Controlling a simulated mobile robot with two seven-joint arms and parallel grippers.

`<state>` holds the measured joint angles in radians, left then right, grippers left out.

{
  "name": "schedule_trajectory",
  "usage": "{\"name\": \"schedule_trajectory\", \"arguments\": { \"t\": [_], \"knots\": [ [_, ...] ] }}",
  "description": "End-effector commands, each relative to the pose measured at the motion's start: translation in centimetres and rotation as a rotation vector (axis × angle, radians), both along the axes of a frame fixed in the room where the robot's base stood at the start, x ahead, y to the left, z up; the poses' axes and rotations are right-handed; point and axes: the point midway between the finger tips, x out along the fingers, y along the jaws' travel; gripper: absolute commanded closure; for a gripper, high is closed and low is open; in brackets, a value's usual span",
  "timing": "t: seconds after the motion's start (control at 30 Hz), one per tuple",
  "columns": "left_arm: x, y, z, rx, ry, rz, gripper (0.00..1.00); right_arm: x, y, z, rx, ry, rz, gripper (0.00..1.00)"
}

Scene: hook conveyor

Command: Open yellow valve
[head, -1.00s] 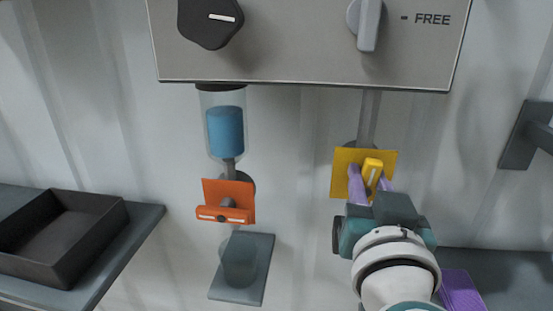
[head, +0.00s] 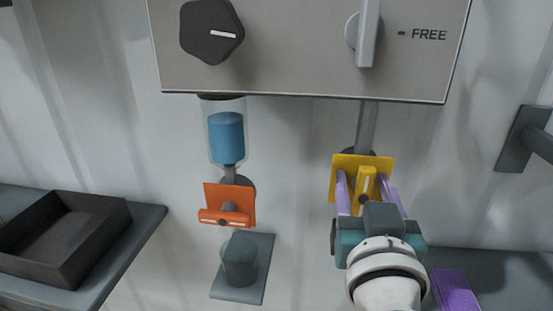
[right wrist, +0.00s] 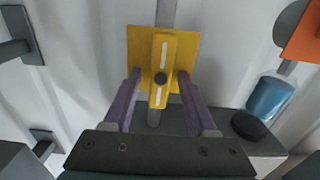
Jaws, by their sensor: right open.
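The yellow valve (head: 384,165) is on the wall below the grey panel, with a square plate and a bar handle (head: 367,182). The handle stands about upright, in line with the pipe. In the right wrist view the handle (right wrist: 161,50) shows white stripes and a dark centre knob. My right gripper (head: 362,175) is open, its purple fingers on either side of the handle. The right wrist view shows the gripper (right wrist: 160,77) with gaps between both fingers and the handle. My left gripper is not in view.
The grey panel (head: 290,60) has a dark knob (head: 212,32) and a lever (head: 367,35) beside "FREE". At left are a blue-filled container (head: 226,138), an orange valve (head: 228,198), and a cup (head: 240,260) on a small shelf. A dark tray (head: 65,235) and purple object (head: 455,290) sit lower.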

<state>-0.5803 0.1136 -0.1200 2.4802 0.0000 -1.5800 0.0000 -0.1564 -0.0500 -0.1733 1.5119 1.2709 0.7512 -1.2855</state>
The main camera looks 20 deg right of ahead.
Motion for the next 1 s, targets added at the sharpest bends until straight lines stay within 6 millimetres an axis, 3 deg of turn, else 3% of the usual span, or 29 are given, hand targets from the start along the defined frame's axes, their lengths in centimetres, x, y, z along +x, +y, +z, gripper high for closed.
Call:
{"name": "schedule_trajectory", "arguments": {
  "t": [0.27,0.7,1.0],
  "knots": [
    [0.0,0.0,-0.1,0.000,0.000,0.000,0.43,-0.8,0.5,-0.1,0.001,0.001,0.001,0.43],
    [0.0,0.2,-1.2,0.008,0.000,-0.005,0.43,-7.6,4.6,-0.2,0.002,0.003,0.000,0.43],
    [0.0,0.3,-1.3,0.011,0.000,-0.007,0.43,-8.5,5.2,0.0,-0.001,-0.001,-0.001,0.43]
  ]
}}
